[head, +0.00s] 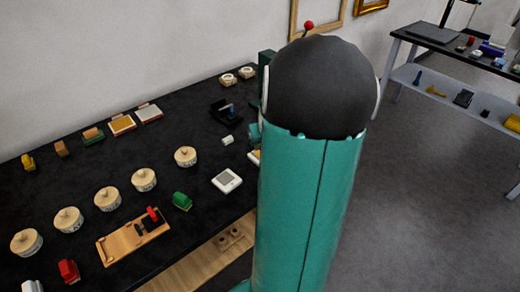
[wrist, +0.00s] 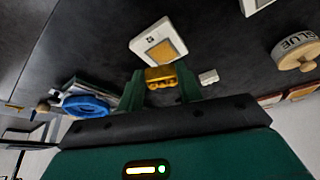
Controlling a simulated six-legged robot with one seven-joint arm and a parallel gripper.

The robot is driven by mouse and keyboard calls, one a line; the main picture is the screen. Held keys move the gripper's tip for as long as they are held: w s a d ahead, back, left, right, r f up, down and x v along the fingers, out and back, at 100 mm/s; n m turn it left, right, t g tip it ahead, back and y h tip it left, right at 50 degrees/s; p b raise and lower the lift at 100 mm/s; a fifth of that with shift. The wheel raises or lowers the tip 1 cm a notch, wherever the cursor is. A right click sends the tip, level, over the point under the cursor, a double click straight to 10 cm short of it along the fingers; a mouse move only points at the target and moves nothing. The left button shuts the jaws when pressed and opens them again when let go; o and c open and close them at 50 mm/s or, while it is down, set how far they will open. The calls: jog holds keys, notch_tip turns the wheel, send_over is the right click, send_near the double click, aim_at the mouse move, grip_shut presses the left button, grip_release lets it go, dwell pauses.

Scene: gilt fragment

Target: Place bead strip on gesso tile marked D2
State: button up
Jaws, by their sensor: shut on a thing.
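In the wrist view, my gripper (wrist: 160,82) is shut on a small gold piece, the bead strip (wrist: 160,75), held between its green fingers. A white tile with a gold square (wrist: 150,45) lies on the black table just beyond the strip. The strip overlaps the tile's near edge in the picture; I cannot tell whether they touch. The tile has a small dark mark, too small to read. In the head view my arm hides the gripper and the strip, and most of a pale tile (head: 254,154) beside it. Another white tile, with a grey square (head: 227,180), lies in front.
A small white block (wrist: 208,77) lies right of the fingers, and a pot marked GLUE (wrist: 296,50) stands farther right. A blue ring-shaped thing (wrist: 86,105) is at left. Several lidded pots (head: 143,179), a wooden tray (head: 132,237) and a green block (head: 181,201) are on the table.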

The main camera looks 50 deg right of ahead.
jog(key=shift+w+f, duration=0.35)
jog(key=shift+f, duration=0.15)
jog(key=shift+d+f, duration=0.1)
jog(key=shift+f, duration=1.45)
jog(key=shift+f, duration=0.15)
jog(key=o, duration=1)
jog(key=shift+c, duration=0.2)
